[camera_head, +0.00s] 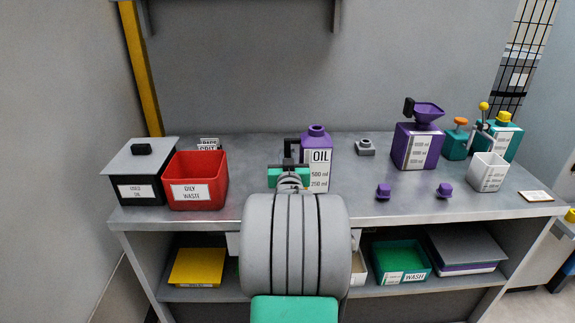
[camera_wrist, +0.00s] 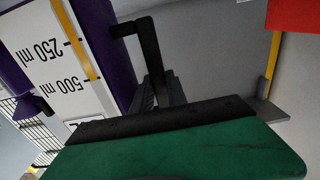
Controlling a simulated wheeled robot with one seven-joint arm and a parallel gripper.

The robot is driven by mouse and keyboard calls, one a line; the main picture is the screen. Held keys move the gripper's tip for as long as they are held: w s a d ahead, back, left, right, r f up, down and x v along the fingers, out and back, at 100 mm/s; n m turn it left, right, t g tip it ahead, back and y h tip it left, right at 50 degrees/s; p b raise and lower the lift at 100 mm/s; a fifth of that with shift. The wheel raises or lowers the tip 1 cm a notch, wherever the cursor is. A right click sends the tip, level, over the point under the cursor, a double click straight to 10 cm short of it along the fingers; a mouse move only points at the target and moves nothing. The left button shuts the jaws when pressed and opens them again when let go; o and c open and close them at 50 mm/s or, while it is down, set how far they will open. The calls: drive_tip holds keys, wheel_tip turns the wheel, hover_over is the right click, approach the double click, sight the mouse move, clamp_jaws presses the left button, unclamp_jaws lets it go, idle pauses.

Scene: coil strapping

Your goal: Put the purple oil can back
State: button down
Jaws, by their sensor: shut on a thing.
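The purple oil can (camera_head: 317,143) has a white OIL label with volume marks and looks upright over the middle of the bench. My gripper (camera_head: 290,165) is at its left side, shut on the can's black handle. In the wrist view the can (camera_wrist: 118,45) fills the left side, label upside down, with its handle between my fingers (camera_wrist: 160,92). The can's base is partly hidden by my arm; I cannot tell whether it touches the bench. A second purple can (camera_head: 406,160) with a funnel stands to the right.
On the grey bench (camera_head: 255,160) are a red oily-waste bin (camera_head: 222,178) and a lidded black box (camera_head: 141,190) at left. A small grey block (camera_head: 365,147), two purple caps (camera_head: 383,191), a white measuring cup (camera_head: 488,172) and green containers (camera_head: 508,143) are at right. Bare bench lies left of the can.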

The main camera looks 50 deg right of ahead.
drive_tip(key=shift+f, duration=1.25)
drive_tip(key=shift+f, duration=0.2)
drive_tip(key=c, duration=1.3)
unclamp_jaws()
drive_tip(key=shift+f, duration=0.1)
